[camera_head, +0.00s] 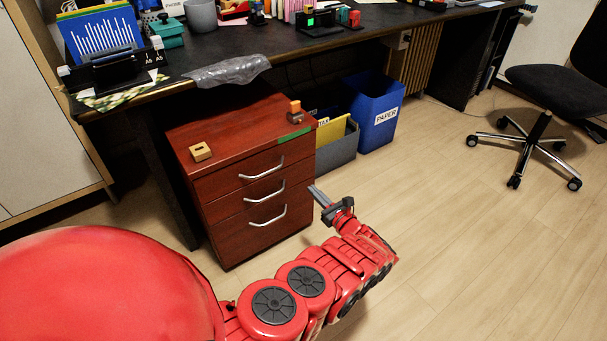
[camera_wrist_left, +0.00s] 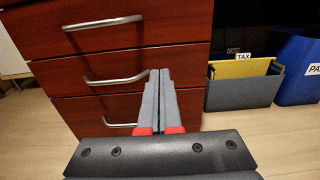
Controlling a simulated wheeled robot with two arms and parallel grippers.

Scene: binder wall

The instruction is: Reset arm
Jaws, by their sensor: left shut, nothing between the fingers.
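My left gripper (camera_head: 318,195) is at the end of my red arm, which reaches across the lower middle of the head view. Its fingers are shut with nothing between them, and they point toward the right front edge of a red-brown drawer cabinet (camera_head: 222,184). In the left wrist view the shut fingers (camera_wrist_left: 159,75) stand side by side before the cabinet's drawer fronts (camera_wrist_left: 150,55), right of the drawer handles. I cannot tell whether the fingertips touch the cabinet. All three drawers look shut. My right gripper is not in view.
A wooden block (camera_head: 201,152) and a small orange-brown object (camera_head: 295,111) are on the cabinet top. A grey file box (camera_head: 338,146) and blue paper bin (camera_head: 372,112) stand right of it. A dark desk (camera_head: 250,50) is behind. An office chair (camera_head: 545,120) stands right; floor between is clear.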

